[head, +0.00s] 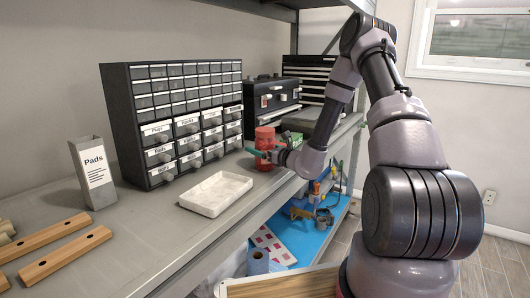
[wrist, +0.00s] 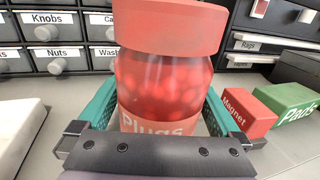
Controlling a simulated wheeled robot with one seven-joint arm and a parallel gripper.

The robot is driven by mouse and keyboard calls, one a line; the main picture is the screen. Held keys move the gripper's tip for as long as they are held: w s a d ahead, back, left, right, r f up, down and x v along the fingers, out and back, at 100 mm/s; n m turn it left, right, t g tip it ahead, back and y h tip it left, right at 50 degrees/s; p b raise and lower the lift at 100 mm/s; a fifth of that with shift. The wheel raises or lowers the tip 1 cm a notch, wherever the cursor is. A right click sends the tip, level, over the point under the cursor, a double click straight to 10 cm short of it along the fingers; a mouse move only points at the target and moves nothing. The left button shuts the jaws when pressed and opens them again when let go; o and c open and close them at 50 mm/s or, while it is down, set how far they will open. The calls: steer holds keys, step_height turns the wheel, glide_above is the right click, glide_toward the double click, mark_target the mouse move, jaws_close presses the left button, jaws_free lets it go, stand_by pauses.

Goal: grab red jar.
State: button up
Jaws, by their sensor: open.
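The red jar (head: 265,141) stands upright on the grey shelf, in front of the right end of the drawer cabinet. In the wrist view the jar (wrist: 165,75) fills the middle, with a red lid, see-through red body and a label reading "Plugs". My gripper (head: 262,154) reaches it from the right in the head view. In the wrist view its teal fingers (wrist: 160,105) are open, one on each side of the jar. I cannot tell whether they touch it. The jar's lower part is hidden behind the gripper's dark body.
A labelled drawer cabinet (head: 163,156) stands behind. A red "Magnet" box (wrist: 247,112) and a green "Pads" box (wrist: 288,105) sit to the jar's right. A white tray (head: 216,193) lies to its left. A grey "Pads" holder (head: 93,172) and wooden bars (head: 65,253) are farther left.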

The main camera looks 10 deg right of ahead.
steer(key=shift+w, duration=0.2)
steer(key=shift+a, duration=0.1)
steer(key=c, duration=1.5)
steer(key=shift+o, duration=0.2)
steer(key=shift+r, duration=0.1)
